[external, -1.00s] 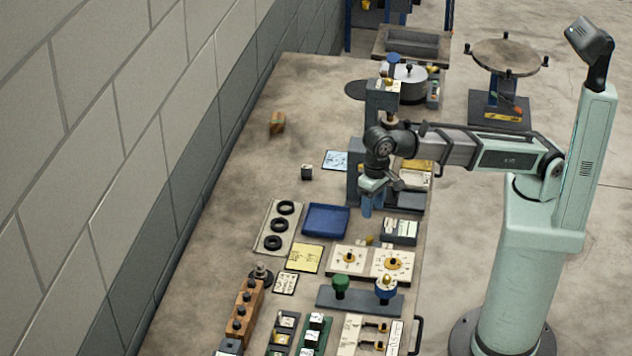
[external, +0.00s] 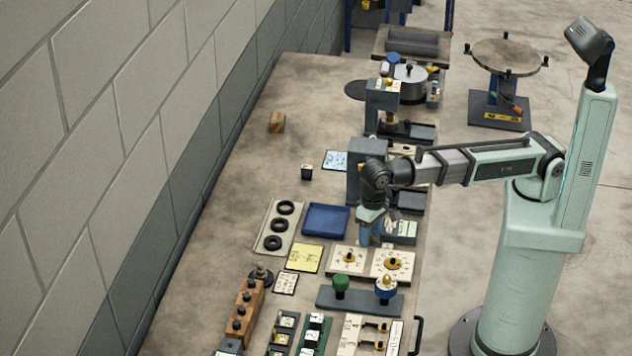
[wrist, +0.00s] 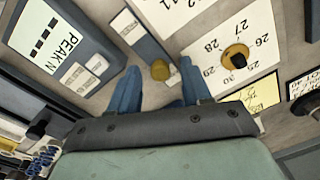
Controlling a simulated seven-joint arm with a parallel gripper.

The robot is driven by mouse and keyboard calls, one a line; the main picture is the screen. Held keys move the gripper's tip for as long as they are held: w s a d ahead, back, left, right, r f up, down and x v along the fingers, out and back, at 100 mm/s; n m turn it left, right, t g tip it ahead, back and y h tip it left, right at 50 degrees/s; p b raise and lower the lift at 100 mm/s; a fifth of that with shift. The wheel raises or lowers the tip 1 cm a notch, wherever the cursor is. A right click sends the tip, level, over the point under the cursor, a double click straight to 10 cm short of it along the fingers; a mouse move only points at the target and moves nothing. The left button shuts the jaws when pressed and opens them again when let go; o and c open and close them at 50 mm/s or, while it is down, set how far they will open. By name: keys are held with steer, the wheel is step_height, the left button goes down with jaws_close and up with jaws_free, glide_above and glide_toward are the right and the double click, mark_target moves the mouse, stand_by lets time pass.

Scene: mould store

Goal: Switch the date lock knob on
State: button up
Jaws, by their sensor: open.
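A small gold knob (wrist: 160,70) sits at the end of a narrow grey plate with a pale label (wrist: 128,28). It is beside the date dial and seems to be the date lock knob; I cannot read its label. My gripper (wrist: 160,88) is open, its two blue fingers apart, with the knob between and just beyond the fingertips in the wrist view. The fingers do not visibly touch it. In the external view my gripper (external: 370,240) points down behind the dial plates and hides the knob. The date dial (wrist: 235,57) has numbers around an orange-and-black knob.
A second numbered dial plate (external: 349,259) lies beside the date dial. A grey display unit (wrist: 58,50) reading "PEAK N" is close left in the wrist view. A blue tray (external: 326,219) and yellow card (external: 304,258) lie to the left.

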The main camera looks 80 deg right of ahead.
steer(key=shift+c, duration=0.4)
jaws_close()
